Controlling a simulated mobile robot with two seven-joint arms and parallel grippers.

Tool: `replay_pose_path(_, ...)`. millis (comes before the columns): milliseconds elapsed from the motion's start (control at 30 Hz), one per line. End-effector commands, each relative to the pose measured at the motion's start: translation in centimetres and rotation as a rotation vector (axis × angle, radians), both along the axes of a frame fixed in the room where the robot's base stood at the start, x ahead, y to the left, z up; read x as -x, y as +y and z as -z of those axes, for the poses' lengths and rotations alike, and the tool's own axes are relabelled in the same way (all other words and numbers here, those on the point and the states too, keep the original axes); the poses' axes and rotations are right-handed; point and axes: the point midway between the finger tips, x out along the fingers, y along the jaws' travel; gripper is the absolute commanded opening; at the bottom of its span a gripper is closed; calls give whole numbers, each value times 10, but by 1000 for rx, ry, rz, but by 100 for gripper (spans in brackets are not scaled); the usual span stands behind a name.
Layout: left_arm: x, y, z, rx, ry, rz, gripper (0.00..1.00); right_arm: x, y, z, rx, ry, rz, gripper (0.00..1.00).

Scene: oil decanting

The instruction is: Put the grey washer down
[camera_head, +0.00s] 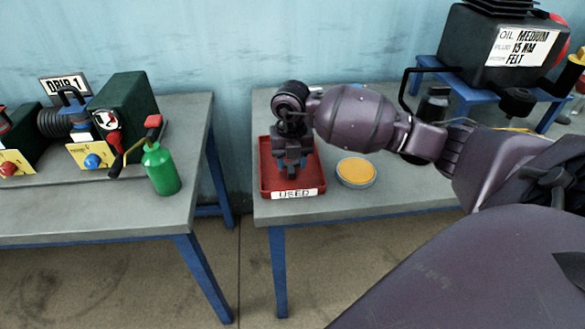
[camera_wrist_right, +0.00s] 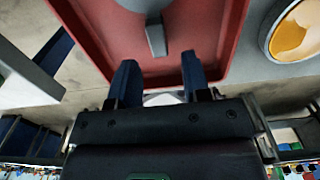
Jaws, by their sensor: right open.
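My right gripper (camera_head: 292,168) is over the red tray (camera_head: 268,181) labelled "USED" on the right-hand table. In the right wrist view its two dark blue fingers (camera_wrist_right: 160,78) are apart, with nothing seen between them. A grey piece with a narrow bar (camera_wrist_right: 156,38) lies in the tray (camera_wrist_right: 232,30) beyond the fingertips, cut off by the top edge; I cannot tell whether it is the grey washer. In the head view the gripper hides the middle of the tray, and no washer can be made out. My left gripper is out of view.
A round dish with an orange-yellow top (camera_head: 356,172) stands just right of the tray. A blue stand (camera_head: 470,95) carries a dark oil container (camera_head: 478,45) behind. A green bottle (camera_head: 161,170) is on the left table, across a gap. The table front is clear.

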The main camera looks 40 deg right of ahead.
Motion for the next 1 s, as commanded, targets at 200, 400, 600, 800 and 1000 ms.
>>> replay_pose_path(200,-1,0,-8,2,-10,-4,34,-1,0,-49,1,-8,-1,44)
replay_pose_path(400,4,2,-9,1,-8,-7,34,-1,0,-76,1,-5,-2,44)
replay_pose_path(600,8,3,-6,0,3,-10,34,0,0,-87,1,-1,-1,44)
replay_pose_path(800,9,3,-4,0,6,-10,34,0,0,-88,0,0,-1,44)
replay_pose_path(1000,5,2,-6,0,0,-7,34,0,0,-88,1,-1,-1,44)
